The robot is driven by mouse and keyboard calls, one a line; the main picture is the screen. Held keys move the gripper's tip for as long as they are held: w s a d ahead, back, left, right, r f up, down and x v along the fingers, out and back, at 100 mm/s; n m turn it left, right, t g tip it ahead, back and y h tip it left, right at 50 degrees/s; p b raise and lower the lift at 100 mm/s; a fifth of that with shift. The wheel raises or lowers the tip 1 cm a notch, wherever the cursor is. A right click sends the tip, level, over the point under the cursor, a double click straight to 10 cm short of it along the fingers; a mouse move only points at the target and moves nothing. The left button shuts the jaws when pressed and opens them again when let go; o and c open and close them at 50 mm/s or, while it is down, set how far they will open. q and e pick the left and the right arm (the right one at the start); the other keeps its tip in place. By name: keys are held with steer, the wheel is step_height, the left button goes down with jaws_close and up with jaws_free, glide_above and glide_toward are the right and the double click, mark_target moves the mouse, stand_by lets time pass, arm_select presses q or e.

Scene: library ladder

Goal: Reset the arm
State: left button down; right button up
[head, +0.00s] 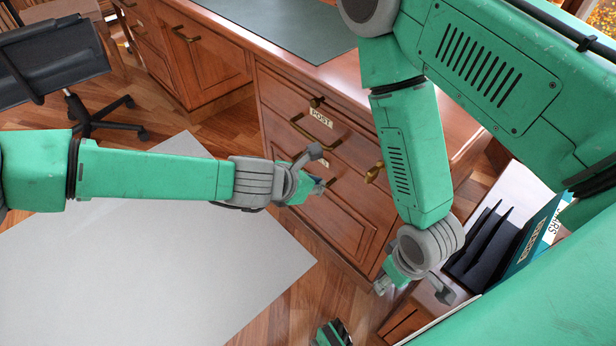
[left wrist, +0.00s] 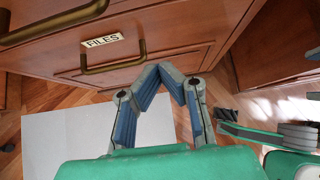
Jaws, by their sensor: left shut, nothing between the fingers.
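My left arm reaches in from the left in the head view. Its gripper (head: 318,176) hangs in front of the wooden desk drawers (head: 335,185). In the left wrist view my left gripper (left wrist: 161,72) has its blue-padded fingers converging to a closed point with nothing held, close to a drawer front labelled FILES (left wrist: 103,40). My right arm comes down from the upper right in the head view. Its gripper (head: 408,284) points downward near the lower right corner of the drawers. Its fingertips are too unclear to tell whether they are open.
Brass handles (head: 312,130) stick out from the drawers, one labelled POST. A dark mat (head: 285,25) lies on the desktop. A black office chair (head: 60,60) stands at upper left. Black file holders (head: 480,240) stand at right. A pale mat (head: 150,260) covers the floor, clear of objects.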

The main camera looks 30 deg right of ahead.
arm_select(q)
steer(key=s+a+f+m+y+p, duration=0.2)
steer(key=s+a+m, duration=0.2)
steer(key=a, duration=0.4)
steer(key=s+a+f+m+g+y+p, duration=0.15)
steer(key=s+a+m, duration=0.25)
steer(key=a, duration=0.4)
steer(key=s+a+f+m+y+p, duration=0.25)
steer(key=s+a+m, duration=0.2)
steer(key=a, duration=0.35)
steer(key=s+a+r+m+y+p, duration=0.1)
steer(key=s+a+r+m, duration=0.1)
steer(key=a, duration=0.6)
steer(key=s+a+r+m+y+p, duration=0.1)
steer(key=s+a+m, duration=0.3)
steer(key=a, duration=0.4)
steer(key=s+a+r+m+y+p, duration=0.1)
steer(key=s+a+r+m, duration=0.2)
steer(key=a, duration=0.6)
steer(key=shift+s+m+g, duration=0.35)
steer(key=shift+s, duration=0.55)
steer(key=shift+d+r, duration=0.1)
steer(key=shift+d, duration=0.05)
steer(key=shift+a, duration=0.2)
steer(key=shift+d, duration=0.1)
